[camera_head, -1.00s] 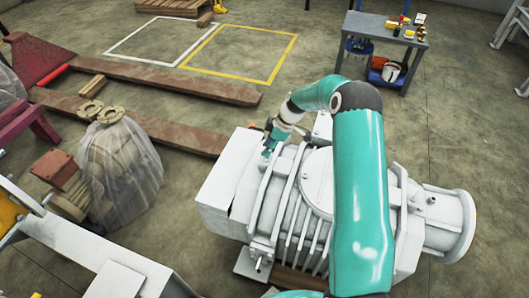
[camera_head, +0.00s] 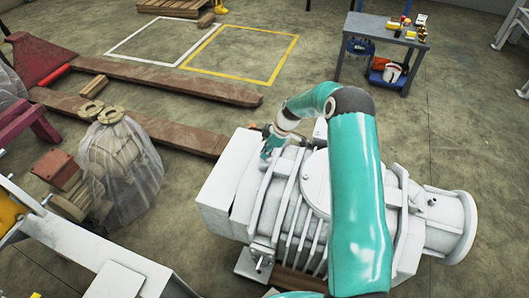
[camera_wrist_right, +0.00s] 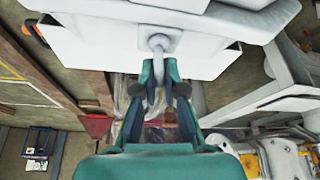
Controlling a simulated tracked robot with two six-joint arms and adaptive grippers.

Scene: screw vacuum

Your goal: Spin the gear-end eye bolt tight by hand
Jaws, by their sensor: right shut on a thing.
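The white vacuum pump (camera_head: 308,182) lies across the middle of the head view, with its pale gear-end housing (camera_head: 222,190) at the left. My right arm reaches over the pump, and my right gripper (camera_head: 268,151) points down at the gear end. In the right wrist view, the grey eye bolt (camera_wrist_right: 158,43) stands on the white housing. My right gripper (camera_wrist_right: 159,75) is shut on the eye bolt, with one finger on each side. The bolt's gripped part is largely hidden between the fingers. My left gripper is not in view.
A second eye bolt (camera_head: 431,200) stands on the pump's right end. A plastic-wrapped object (camera_head: 122,165) stands on the left. Brown forks (camera_head: 165,80) lie on the floor behind.

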